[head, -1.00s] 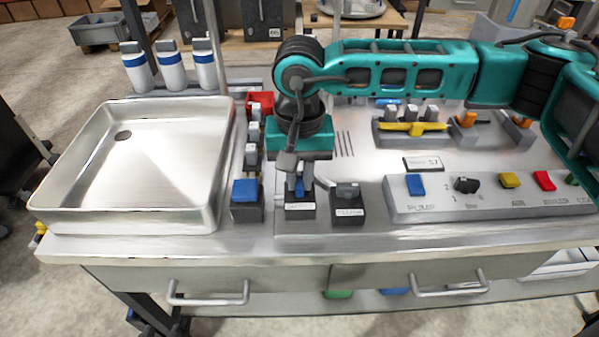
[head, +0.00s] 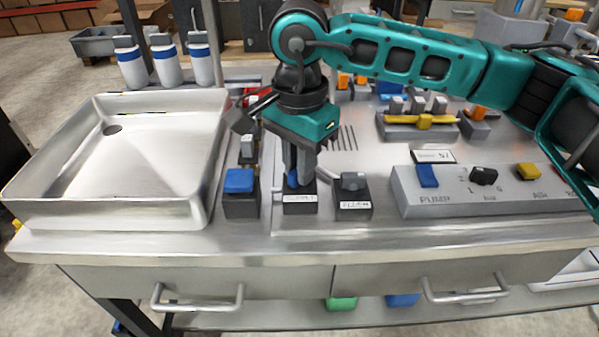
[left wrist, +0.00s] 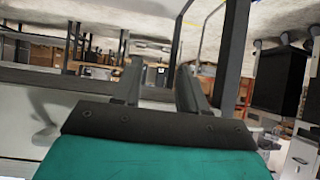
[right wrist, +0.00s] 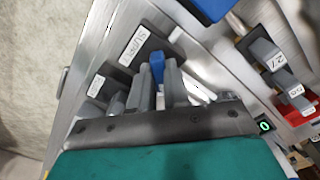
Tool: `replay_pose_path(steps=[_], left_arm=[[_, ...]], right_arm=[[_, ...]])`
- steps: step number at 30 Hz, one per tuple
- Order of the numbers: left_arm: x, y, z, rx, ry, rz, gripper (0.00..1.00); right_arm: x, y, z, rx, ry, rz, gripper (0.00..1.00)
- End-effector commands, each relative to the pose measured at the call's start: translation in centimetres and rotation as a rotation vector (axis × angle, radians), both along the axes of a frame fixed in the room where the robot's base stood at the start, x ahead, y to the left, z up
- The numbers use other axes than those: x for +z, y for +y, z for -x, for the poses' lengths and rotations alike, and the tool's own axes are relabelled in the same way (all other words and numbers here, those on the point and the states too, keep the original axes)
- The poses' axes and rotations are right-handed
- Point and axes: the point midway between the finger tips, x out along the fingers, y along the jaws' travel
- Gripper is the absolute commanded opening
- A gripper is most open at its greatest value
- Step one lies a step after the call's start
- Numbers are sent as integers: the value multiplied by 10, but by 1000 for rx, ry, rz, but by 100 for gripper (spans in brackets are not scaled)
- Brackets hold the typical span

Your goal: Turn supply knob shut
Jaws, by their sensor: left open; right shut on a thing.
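The supply knob (head: 293,180) is blue and sits on a dark box with a white label (head: 299,198), in the front middle of the steel counter. My right gripper (head: 300,176) points down over this box, its fingers shut on the knob. In the right wrist view, the blue knob (right wrist: 157,68) shows between the fingertips, beside the box labelled SUPPLY (right wrist: 134,46). The fingers hide part of the knob. My left gripper (left wrist: 160,82) shows only in the left wrist view, open and empty, away from the counter.
A second labelled box with a grey knob (head: 353,182) stands close on the right. A blue-topped box (head: 239,182) stands close on the left, beside the steel sink (head: 130,150). The control panel (head: 405,195) lies farther right. Bare counter runs along the front.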

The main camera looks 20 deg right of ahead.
Motion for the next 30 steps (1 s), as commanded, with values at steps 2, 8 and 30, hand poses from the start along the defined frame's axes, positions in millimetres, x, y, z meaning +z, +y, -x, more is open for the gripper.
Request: replay_pose_path(steps=[2,8,30], left_arm=[[-1,-5,-5,-7,-11,9,43],[-3,-9,-9,-12,-16,21,43],[-9,-20,-16,-35,-22,36,43]], right_arm=[[-3,0,0,-74,-1,0,0],[-3,0,0,-264,-2,0,0],[0,0,-1,-796,-3,-1,0]])
